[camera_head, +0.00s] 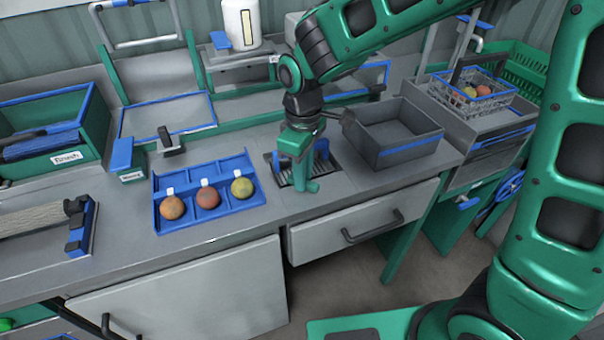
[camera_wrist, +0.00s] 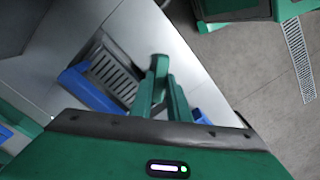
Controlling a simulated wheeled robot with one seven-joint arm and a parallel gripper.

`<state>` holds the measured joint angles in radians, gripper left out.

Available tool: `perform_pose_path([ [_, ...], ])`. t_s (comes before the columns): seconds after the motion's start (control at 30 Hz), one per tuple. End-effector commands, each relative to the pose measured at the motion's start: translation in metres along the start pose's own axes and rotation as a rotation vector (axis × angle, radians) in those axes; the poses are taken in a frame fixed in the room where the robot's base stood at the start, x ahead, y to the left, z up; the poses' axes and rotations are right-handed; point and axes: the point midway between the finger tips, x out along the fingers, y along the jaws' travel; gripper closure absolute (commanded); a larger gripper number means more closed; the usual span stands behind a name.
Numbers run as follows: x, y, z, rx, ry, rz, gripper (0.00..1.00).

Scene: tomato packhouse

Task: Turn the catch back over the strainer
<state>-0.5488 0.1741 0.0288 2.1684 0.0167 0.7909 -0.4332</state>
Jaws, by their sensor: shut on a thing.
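The strainer (camera_head: 283,180) is a dark slotted grate set into the bench top, between the blue fruit tray and the grey bin. It also shows in the wrist view (camera_wrist: 118,78). I cannot tell the catch's exact angle.
A grey bin (camera_head: 392,148) stands close right of my gripper. A blue tray (camera_head: 165,220) with three tomatoes lies to the left. A small green box with a blue lid (camera_head: 122,158) and a black stand are behind it. The bench front strip is clear.

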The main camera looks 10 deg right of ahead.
Motion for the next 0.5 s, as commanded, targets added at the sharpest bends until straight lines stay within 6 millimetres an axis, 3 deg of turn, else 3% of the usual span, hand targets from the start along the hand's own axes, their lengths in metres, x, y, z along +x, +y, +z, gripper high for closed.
perform_pose_path([
  [0.5, -0.0027, 0.0036, -0.0037, 0.473, 0.013, 0.004, 1.00],
])
